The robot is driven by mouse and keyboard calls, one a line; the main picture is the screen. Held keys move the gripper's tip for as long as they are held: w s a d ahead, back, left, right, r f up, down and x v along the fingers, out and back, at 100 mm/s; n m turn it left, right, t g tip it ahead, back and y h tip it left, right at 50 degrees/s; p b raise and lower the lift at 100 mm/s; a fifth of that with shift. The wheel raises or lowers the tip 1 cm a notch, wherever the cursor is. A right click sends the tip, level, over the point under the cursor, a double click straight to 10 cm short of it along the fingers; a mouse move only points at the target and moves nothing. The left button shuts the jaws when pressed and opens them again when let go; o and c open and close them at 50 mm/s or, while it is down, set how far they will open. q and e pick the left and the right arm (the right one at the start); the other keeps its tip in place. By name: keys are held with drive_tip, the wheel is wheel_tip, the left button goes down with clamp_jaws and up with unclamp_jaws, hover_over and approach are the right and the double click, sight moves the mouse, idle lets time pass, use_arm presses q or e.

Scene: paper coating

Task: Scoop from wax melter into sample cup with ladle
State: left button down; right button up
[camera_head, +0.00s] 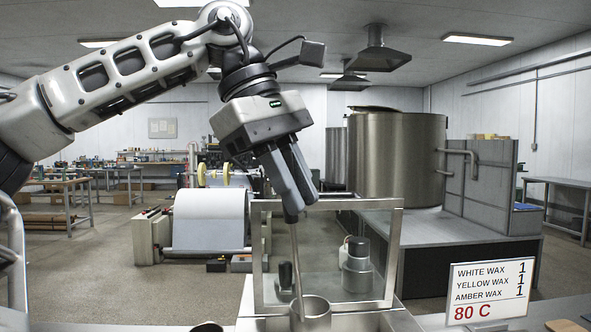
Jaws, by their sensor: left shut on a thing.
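My left gripper (294,215) reaches in from the upper left and points down, shut on the upper end of a thin metal ladle handle (296,255). The handle runs down, nearly upright, to an open steel cylindrical vessel (317,316) at the bottom middle. The ladle's bowl is hidden, and I cannot tell whether it is inside or behind the vessel's rim. I cannot tell for sure whether this vessel is the wax melter or the sample cup. My right gripper is not in view.
A metal frame (398,235) stands around the work spot. Behind it is a small steel canister (356,268). A sign (490,290) lists white, yellow and amber wax, 1 each, and 80 C. Round rims show at the bottom left (207,328) and bottom right (565,326).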

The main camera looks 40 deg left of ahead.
use_arm(q)
approach(300, 302)
drive_tip(key=shift+d+f, duration=2.2)
drive_tip(key=shift+d, duration=0.5)
drive_tip(key=f+b, duration=0.2)
drive_tip(key=shift+d+f, duration=0.25)
drive_tip(key=shift+f, duration=0.05)
drive_tip(key=w+d+p, duration=0.2)
drive_tip(key=d, duration=0.4)
drive_tip(key=shift+w+d, duration=0.15)
drive_tip(key=shift+d, duration=0.1)
drive_tip(key=shift+f, duration=0.1)
wheel_tip(300, 302, up, 16)
idle(1.9)
idle(0.9)
